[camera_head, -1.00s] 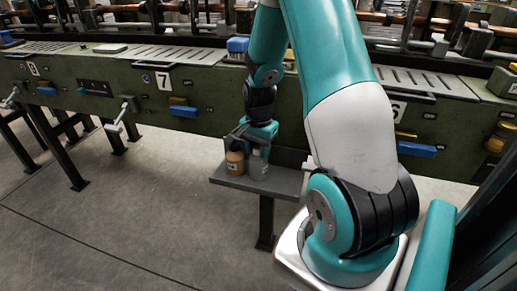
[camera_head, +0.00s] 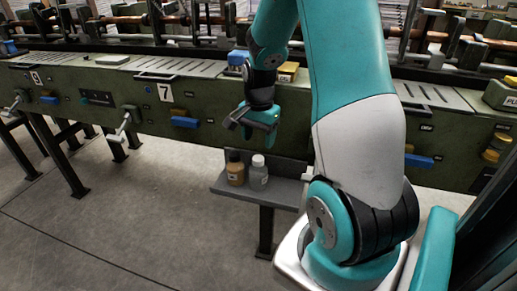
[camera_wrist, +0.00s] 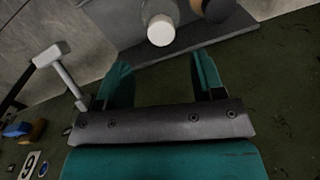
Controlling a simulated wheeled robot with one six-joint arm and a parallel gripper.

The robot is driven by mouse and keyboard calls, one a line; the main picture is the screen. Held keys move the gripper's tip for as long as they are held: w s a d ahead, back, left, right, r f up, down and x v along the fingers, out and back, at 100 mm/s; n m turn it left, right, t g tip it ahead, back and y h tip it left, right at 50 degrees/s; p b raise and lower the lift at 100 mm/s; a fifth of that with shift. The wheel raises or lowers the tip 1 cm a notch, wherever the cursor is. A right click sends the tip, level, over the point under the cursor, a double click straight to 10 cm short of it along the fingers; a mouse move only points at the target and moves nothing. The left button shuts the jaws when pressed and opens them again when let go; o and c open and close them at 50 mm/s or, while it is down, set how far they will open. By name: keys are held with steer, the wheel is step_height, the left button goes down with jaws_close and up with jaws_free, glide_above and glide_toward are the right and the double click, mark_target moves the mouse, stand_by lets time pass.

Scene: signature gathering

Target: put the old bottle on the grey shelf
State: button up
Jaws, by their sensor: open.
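Two bottles stand upright side by side on the small grey shelf (camera_head: 284,190) that juts out in front of the green machine. One is a brown bottle with a dark cap (camera_head: 235,170). The other is a grey, clear-looking bottle with a white cap (camera_head: 258,174). I cannot tell which is the old one. In the wrist view the white cap (camera_wrist: 161,30) lies ahead of the fingers, and the dark cap (camera_wrist: 222,8) is at the top edge. My gripper (camera_head: 252,128) is open and empty, above the shelf and apart from both bottles.
The long green machine (camera_head: 100,95) runs behind the shelf, with blue handles and levers sticking out. A white-ended lever (camera_wrist: 62,70) shows left of my fingers in the wrist view. The grey floor (camera_head: 120,220) at the front left is clear.

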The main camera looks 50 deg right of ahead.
steer(key=s+a+r+n+y, duration=0.1)
steer(key=a+r+n, duration=0.3)
steer(key=a, duration=0.3)
steer(key=a+r+n+t, duration=0.1)
steer(key=a+r+n, duration=0.25)
steer(key=a, duration=0.35)
steer(key=s+a+r+n+y, duration=0.1)
steer(key=a+r+n, duration=0.25)
steer(key=a, duration=0.35)
steer(key=s+a+r+n+g+y, duration=0.1)
steer(key=s+a+r+n+y, duration=0.1)
steer(key=s+a+n, duration=1)
steer(key=shift+s+r, duration=0.3)
steer(key=shift+r, duration=0.35)
